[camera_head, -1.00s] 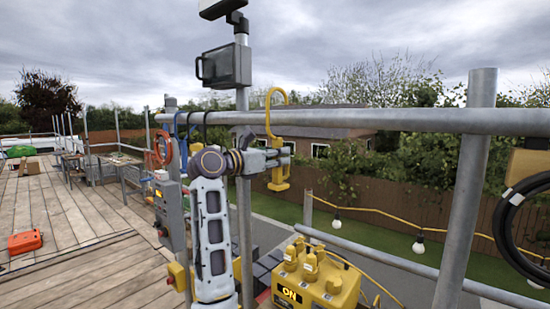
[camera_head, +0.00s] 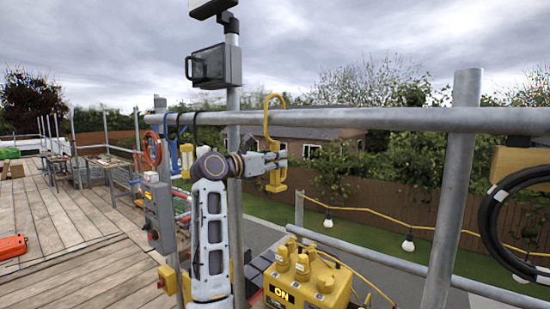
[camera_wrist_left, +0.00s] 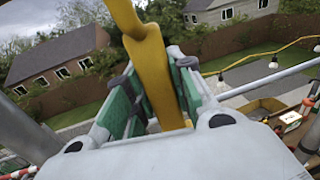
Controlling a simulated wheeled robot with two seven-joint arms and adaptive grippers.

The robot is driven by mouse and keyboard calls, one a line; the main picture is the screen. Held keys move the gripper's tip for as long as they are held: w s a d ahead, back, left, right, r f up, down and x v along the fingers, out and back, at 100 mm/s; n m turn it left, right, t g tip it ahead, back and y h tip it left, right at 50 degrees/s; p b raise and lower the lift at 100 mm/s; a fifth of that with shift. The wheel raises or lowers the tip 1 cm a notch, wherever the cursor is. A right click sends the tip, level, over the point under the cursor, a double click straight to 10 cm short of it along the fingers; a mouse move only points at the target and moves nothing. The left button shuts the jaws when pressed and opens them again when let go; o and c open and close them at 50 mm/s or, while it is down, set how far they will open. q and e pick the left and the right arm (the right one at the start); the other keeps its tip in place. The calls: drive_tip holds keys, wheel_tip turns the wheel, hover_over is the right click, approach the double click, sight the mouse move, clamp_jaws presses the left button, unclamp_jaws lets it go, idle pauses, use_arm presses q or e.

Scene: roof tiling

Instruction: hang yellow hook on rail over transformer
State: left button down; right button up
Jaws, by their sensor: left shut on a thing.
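The yellow hook (camera_head: 267,115) shows in the head view with its curved top at the level of the grey rail (camera_head: 400,120). Its curve rises above the rail, but I cannot tell whether it rests on it. My left gripper (camera_head: 280,160) is shut on the hook's lower body, below the rail. In the left wrist view the hook's yellow shank (camera_wrist_left: 150,65) runs between the green-padded fingers (camera_wrist_left: 150,100). The yellow transformer (camera_head: 310,278), marked ON, stands below and to the right of the gripper. My right gripper is not in view.
An upright pole (camera_head: 460,190) crosses the rail at the right, near a black cable coil (camera_head: 515,225). A lower rail (camera_head: 380,260) runs behind the transformer. Blue and orange hooks or cables hang left of my arm. A control box (camera_head: 160,215) stands there too.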

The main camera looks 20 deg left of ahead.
use_arm(q)
drive_tip(key=shift+f+b, duration=0.4)
drive_tip(key=shift+f, duration=1.15)
drive_tip(key=c, duration=1.1)
unclamp_jaws()
drive_tip(key=shift+c, duration=0.2)
drive_tip(key=shift+s, duration=0.1)
drive_tip(key=v, duration=1.2)
drive_tip(key=shift+f, duration=0.1)
